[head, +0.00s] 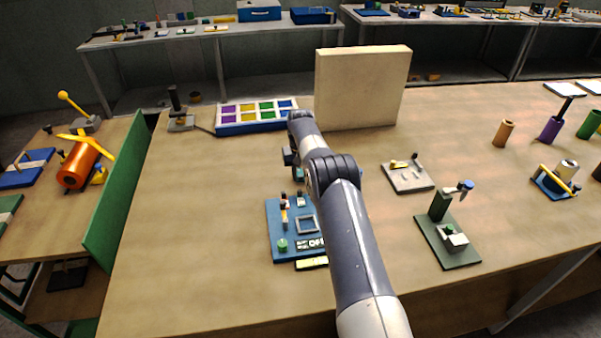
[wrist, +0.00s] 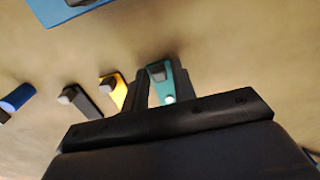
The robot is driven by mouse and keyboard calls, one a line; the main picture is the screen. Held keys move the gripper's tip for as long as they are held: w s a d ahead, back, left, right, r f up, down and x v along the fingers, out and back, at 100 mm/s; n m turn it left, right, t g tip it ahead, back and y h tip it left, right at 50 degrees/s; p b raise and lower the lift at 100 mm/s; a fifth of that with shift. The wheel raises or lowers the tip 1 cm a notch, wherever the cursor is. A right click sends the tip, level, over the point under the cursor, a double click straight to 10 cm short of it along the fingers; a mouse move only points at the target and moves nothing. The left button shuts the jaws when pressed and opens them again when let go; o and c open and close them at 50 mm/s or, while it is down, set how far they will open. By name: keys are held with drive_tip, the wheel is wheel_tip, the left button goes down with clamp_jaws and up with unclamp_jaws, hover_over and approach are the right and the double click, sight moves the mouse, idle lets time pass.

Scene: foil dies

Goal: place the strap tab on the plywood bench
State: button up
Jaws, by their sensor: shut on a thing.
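My gripper (wrist: 162,72) is at the lower middle of the wrist view, with its two dark fingers on either side of a teal piece (wrist: 159,88). The teal piece has a dark block on it and a small pale knob; it is gripped, and I take it to be the strap tab. The plywood bench (head: 200,240) is the broad tan tabletop in the head view; its surface also fills the wrist view's background (wrist: 220,35).
A yellow piece (wrist: 113,88), a dark piece (wrist: 83,103) and a blue cylinder (wrist: 18,97) show left of the fingers. The blue board (head: 283,232) lies by my arm. A beige block (head: 360,90) and a compartment tray (head: 245,127) stand behind. The bench's left part is clear.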

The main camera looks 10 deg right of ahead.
drive_tip(key=shift+f, duration=0.2)
drive_tip(key=o, duration=0.9)
drive_tip(key=shift+o, duration=0.2)
drive_tip(key=shift+r, duration=0.1)
wheel_tip(320, 180, up, 12)
drive_tip(key=shift+r, duration=0.15)
